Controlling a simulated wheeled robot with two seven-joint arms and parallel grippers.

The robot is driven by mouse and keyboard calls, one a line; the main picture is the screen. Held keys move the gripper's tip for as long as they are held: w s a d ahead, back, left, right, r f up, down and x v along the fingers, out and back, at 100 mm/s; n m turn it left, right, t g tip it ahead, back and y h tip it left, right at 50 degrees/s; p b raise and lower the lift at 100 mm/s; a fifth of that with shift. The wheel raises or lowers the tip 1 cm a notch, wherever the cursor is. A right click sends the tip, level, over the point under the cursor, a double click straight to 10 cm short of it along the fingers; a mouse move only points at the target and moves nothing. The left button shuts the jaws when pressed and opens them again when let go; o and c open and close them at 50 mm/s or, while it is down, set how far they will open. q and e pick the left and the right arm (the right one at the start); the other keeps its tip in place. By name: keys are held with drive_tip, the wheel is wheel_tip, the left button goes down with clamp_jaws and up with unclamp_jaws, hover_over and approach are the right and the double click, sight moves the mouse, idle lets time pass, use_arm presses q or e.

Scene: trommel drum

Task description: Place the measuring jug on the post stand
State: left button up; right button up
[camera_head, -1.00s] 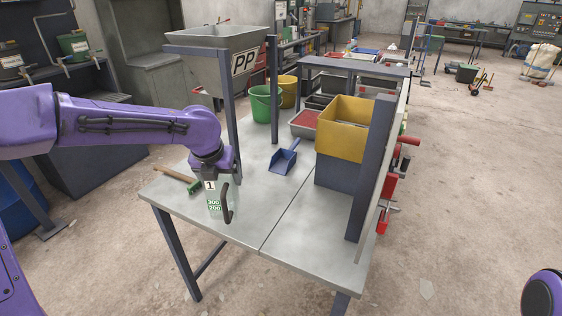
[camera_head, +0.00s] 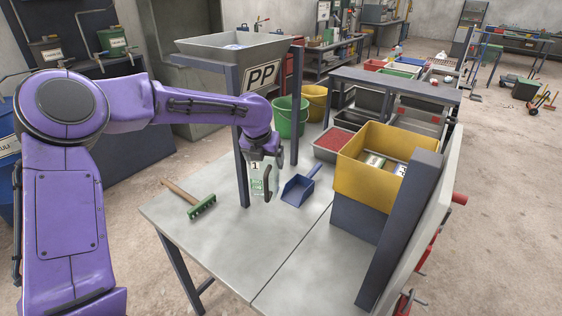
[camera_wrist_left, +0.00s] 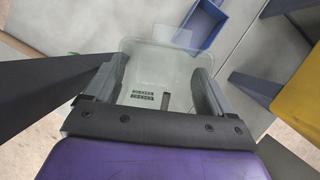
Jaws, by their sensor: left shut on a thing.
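In the left wrist view the gripper's two fingers lie along both sides of the jug (camera_wrist_left: 158,72). A grey hopper marked PP (camera_head: 222,57) stands on dark posts (camera_head: 241,170). I cannot tell whether this is the post stand. My right gripper is out of view.
A blue scoop (camera_head: 298,190) and a green-headed brush (camera_head: 202,207) lie on the grey table (camera_head: 225,245). A green bucket (camera_head: 289,121), a tray of red pellets (camera_head: 334,143) and a yellow bin (camera_head: 362,180) stand behind and to the right. The table's front is bare.

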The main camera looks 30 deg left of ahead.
use_arm(q)
drive_tip(key=w+a+p, duration=0.4)
drive_tip(key=w, duration=0.8)
wheel_tip(320, 180, down, 8)
drive_tip(key=p, duration=0.1)
drive_tip(key=shift+d+r, duration=0.15)
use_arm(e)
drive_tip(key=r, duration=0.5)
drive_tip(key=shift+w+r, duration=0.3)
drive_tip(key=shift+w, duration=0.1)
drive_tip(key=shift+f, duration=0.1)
use_arm(q)
drive_tip(key=o, duration=1.3)
